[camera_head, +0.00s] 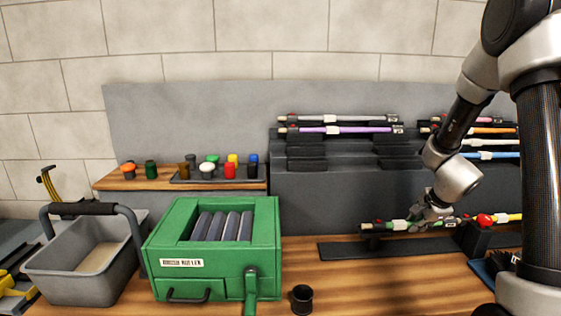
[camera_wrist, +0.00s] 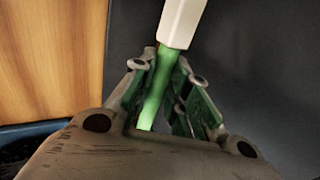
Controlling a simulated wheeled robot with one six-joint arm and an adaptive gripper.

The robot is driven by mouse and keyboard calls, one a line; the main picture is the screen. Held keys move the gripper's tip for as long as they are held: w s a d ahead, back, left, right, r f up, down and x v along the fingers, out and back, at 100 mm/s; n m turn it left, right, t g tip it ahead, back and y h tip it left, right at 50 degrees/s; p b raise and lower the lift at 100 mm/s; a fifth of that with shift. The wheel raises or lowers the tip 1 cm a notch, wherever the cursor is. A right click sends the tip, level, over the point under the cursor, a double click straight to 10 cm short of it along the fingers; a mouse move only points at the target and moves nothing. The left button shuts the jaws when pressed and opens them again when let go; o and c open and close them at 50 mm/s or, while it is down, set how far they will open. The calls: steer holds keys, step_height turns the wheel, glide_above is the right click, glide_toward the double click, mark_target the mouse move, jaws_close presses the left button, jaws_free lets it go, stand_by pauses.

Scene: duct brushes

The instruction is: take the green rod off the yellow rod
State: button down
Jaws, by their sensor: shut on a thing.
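The green rod (camera_head: 399,225) lies roughly level above a dark base at the right of the worktop in the head view. My gripper (camera_head: 432,212) is shut on it. In the wrist view the green rod (camera_wrist: 160,85) runs between the fingers of my gripper (camera_wrist: 158,75), with a white section (camera_wrist: 182,22) just beyond them. The yellow rod (camera_head: 513,217) is to the right, with a red ball-like part (camera_head: 485,220) near its left end. Whether the green and yellow rods are joined is too small to tell.
A dark rack (camera_head: 350,190) behind holds several coloured rods. A green machine with rollers (camera_head: 160,245), a grey basket (camera_head: 75,278) and a small black cup (camera_head: 302,299) stand to the left. Coloured caps stand on a back shelf (camera_head: 120,183).

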mark_target(406, 222)
steer(key=shift+a, duration=1.95)
steer(key=shift+a+r, duration=0.25)
steer(key=shift+r, duration=1.1)
steer(key=shift+a+r, duration=0.25)
steer(key=shift+r, duration=1.05)
steer(key=shift+a+r, duration=0.25)
steer(key=shift+r, duration=1.1)
